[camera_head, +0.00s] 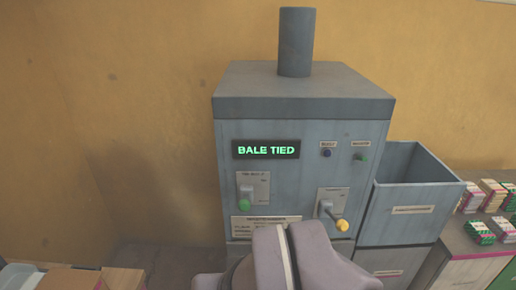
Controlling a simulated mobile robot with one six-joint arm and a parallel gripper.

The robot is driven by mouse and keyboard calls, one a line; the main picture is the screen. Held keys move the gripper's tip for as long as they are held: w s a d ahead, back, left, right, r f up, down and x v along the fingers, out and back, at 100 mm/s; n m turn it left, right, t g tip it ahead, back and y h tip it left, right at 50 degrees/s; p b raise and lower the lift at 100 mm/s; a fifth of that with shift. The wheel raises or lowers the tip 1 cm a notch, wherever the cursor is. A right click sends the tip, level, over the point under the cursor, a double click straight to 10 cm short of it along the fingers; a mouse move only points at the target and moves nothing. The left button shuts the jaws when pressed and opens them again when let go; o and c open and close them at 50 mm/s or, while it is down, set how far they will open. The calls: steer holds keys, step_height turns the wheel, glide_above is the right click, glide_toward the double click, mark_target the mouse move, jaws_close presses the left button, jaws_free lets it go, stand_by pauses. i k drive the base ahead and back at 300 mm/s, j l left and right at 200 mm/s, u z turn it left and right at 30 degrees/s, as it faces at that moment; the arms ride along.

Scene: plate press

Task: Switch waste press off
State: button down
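The waste press (290,185) is a grey-blue metal cabinet with a dark top slab, standing against the wall. Its dark display (266,149) reads BALE TIED in green letters. Below it on the left is a green-knobbed control (244,204) on a pale plate, its knob low. On the right is a yellow-knobbed lever (341,225), slanting down to the right. A dark blue button (326,153) and a small green-tipped switch (361,157) sit upper right. Their labels are too small to read surely. A lilac-grey part of my arm covers the lower front; my gripper's fingers do not show.
A grey stack pipe (296,42) rises from the press top. An open grey bin (412,200) stands close at its right. Cardboard boxes (120,278) lie at the lower left. The space left of the press looks free.

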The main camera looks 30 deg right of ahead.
mark_target(360, 157)
steer(key=k+l+z, duration=0.1)
steer(key=z, duration=1.05)
